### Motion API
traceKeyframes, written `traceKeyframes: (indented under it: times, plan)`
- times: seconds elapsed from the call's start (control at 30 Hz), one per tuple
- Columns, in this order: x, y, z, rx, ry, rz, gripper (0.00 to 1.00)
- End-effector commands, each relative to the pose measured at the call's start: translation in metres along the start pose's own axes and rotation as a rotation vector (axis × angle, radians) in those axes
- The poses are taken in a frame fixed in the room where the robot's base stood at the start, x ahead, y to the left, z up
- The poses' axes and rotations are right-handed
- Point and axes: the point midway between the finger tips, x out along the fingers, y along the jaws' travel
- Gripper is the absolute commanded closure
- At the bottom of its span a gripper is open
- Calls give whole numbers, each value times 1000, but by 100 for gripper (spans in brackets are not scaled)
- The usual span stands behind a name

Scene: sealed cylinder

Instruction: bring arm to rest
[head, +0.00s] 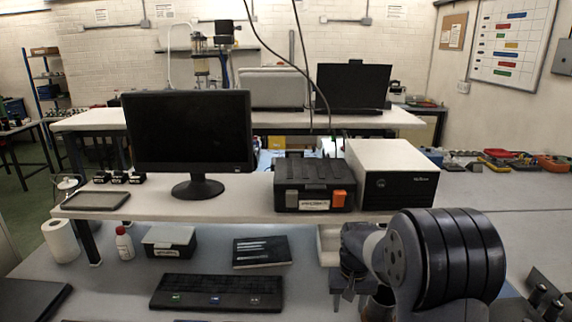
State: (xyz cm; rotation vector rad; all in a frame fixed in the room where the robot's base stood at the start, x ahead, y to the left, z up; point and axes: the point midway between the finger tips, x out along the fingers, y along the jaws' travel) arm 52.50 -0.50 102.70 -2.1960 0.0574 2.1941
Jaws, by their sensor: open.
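My arm rises at the right front of the head view, with its thick black ringed joint nearest the camera. My gripper (350,290) points down at the arm's left side, above the grey bench. It is open, and I see nothing between its fingers. Part of it and of the bench behind is hidden by my arm. No sealed cylinder can be made out.
Below lie a keyboard (216,290), a black book (262,251), a small box (169,240), a bottle (124,244) and a paper roll (61,241). Bench right is partly clear.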

Motion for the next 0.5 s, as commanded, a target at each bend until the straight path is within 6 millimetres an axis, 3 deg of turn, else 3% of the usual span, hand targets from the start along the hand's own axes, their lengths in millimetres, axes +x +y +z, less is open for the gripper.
traceKeyframes:
  times: [0.03, 0.1, 0.5]
  plan:
    - [14, 1, 0, 0, -3, 0, 53]
    - [23, 0, -1, 0, -3, 0, 53]
    - [66, 0, -7, -2, -3, 0, 53]
